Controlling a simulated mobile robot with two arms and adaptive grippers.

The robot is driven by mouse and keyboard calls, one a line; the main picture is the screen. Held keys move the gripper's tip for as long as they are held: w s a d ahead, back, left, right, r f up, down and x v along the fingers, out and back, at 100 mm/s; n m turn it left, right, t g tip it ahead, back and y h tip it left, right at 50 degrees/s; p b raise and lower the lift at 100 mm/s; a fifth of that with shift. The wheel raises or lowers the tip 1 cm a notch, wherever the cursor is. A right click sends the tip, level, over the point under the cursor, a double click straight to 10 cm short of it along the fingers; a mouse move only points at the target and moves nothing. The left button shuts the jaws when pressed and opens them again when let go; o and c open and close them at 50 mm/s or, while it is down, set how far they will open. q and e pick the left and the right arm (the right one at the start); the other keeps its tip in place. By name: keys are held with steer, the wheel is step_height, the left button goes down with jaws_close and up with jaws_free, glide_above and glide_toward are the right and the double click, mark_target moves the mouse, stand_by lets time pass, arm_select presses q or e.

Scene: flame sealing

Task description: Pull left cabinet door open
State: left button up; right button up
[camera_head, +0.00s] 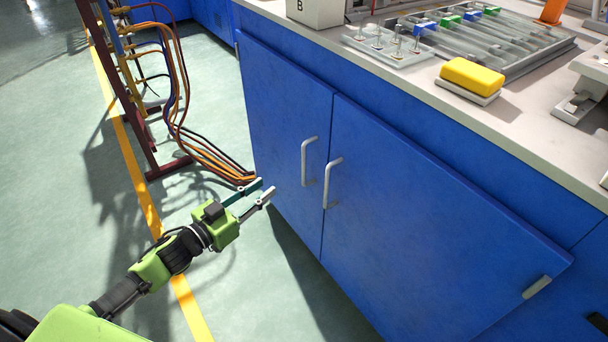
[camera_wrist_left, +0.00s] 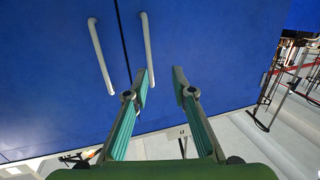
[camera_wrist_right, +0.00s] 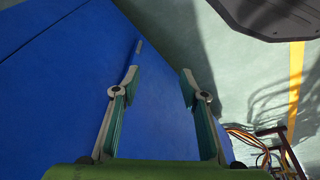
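The left cabinet door (camera_head: 278,120) is blue and looks closed, with a pale vertical bar handle (camera_head: 305,162) near its right edge. The right door (camera_head: 420,210) has a similar handle (camera_head: 328,182) close by. My left gripper (camera_head: 267,187) is open and empty, left of the left door's handle and apart from it. In the left wrist view, my left gripper (camera_wrist_left: 163,75) has its fingers spread below two handles; the left door's handle (camera_wrist_left: 147,48) is the one nearer the fingers. My right gripper (camera_wrist_right: 160,75) is open and empty, facing blue panels; the head view does not show it.
The countertop (camera_head: 400,85) carries a yellow sponge (camera_head: 471,76), a rack of pipettes or tubes and small trays. A dark red rack (camera_head: 130,100) with orange and blue hoses stands left of the cabinet. Green floor (camera_head: 60,200) in front is clear.

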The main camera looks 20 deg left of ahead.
arm_select(q)
steer(key=shift+m+h, duration=0.4)
steer(key=shift+h, duration=0.3)
steer(key=r+x, duration=0.1)
steer(key=x, duration=0.3)
steer(key=d+b+x, duration=0.1)
steer(key=x, duration=0.4)
steer(key=r+b+x, duration=0.1)
steer(key=x, duration=0.4)
steer(key=shift+s+d+r, duration=0.25)
steer(key=shift+s+r, duration=0.05)
arm_select(e)
steer(key=v, duration=0.8)
steer(key=shift+w+t, duration=0.25)
steer(key=shift+t, duration=0.05)
steer(key=shift+d+r, duration=0.15)
arm_select(q)
jaws_close()
